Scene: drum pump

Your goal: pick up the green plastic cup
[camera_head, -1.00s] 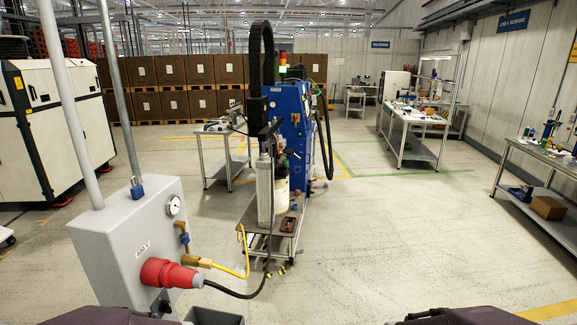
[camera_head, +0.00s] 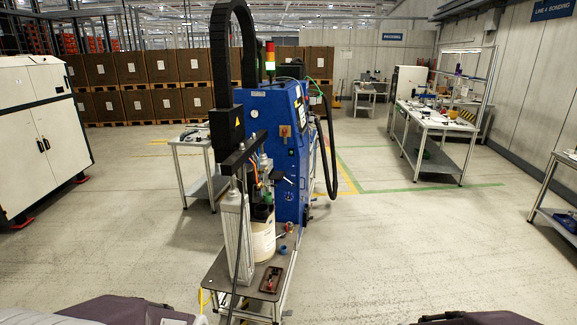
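I cannot make out a green plastic cup for certain. A small green patch shows near the top of the white drum (camera_head: 263,240) on the pump trolley (camera_head: 222,270), too small to identify. Neither of my grippers is in view. Only dark parts of my own arms show at the bottom edge, on the left and on the right.
A small dark tray (camera_head: 270,280) lies on the trolley's front. Workbenches (camera_head: 437,122) stand at the right, white cabinets (camera_head: 40,140) at the left. Open floor lies right of the trolley.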

